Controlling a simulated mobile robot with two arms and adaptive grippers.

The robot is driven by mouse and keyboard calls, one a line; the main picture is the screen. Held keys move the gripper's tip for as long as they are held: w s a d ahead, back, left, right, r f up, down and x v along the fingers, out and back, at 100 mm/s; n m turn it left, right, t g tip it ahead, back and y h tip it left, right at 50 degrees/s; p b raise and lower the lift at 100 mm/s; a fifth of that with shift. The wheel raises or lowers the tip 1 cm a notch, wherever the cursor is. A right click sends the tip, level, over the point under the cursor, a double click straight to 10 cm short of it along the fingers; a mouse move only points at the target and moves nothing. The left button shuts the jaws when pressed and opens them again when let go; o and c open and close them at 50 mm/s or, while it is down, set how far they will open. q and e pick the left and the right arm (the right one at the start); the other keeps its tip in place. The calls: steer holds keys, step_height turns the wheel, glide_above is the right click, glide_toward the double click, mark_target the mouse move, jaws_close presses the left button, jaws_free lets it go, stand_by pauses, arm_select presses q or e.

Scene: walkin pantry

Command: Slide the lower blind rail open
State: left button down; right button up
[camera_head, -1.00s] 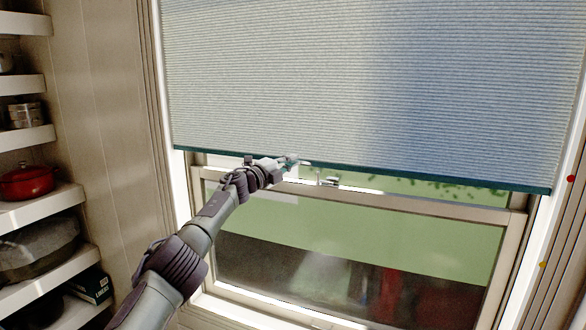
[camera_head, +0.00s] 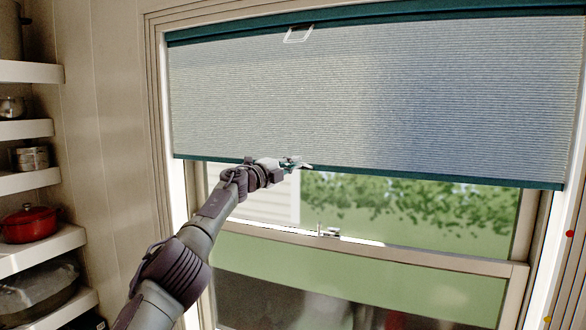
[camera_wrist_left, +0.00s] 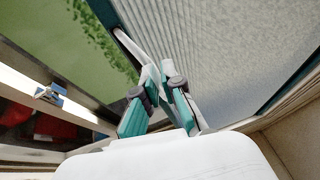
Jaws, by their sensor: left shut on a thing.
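The pleated blind (camera_head: 290,95) hangs over the upper part of the window. Its lower rail (camera_head: 430,180) is a dark teal bar along the bottom edge, well above the window's middle sash bar. In the head view my left gripper (camera_head: 302,165) is at the lower rail, left of its middle. In the left wrist view my left gripper (camera_wrist_left: 158,80) has its fingers closed together at the rail (camera_wrist_left: 122,36), near a pale tab there. The exact contact is partly hidden by the fingers. My right gripper is not in view.
A teal upper rail (camera_head: 400,14) with a pale handle (camera_head: 298,33) runs along the blind's top. A latch (camera_head: 328,231) sits on the window's sash bar (camera_head: 400,252). Shelves with a red pot (camera_head: 30,224) stand at the left.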

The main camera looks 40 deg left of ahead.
arm_select(q)
steer(key=c, duration=1.3)
jaws_free()
steer(key=shift+s, duration=0.1)
steer(key=s, duration=0.4)
steer(key=s+a+f, duration=0.1)
steer(key=s, duration=0.6)
steer(key=shift+s+a+f, duration=0.3)
steer(key=shift+s+a, duration=0.05)
